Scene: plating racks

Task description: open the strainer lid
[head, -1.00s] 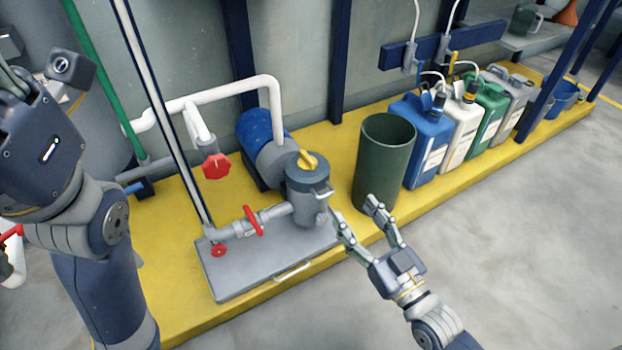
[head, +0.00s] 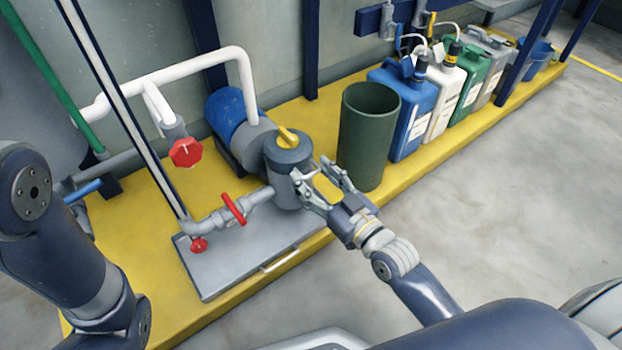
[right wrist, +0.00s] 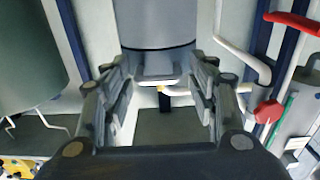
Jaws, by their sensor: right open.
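The strainer is a grey upright cylinder (head: 284,190) on the pump in the middle of the head view. Its round grey lid (head: 276,153) has a yellow knob (head: 287,137) on top and looks closed. My right gripper (head: 312,172) is open at the strainer's right front side, close to the lid's edge. In the right wrist view the strainer body (right wrist: 154,22) is ahead, and its grey loop handle (right wrist: 158,80) lies between the open fingers (right wrist: 163,72). I cannot tell whether the fingers touch it. My left arm shows at left, with its gripper out of view.
A green open bin (head: 366,150) stands just right of my right gripper. A blue canister (head: 400,105) and others stand farther right. Red valve handles (head: 234,208) and white pipes (head: 200,65) are left of the strainer. A grey tray (head: 245,262) lies in front.

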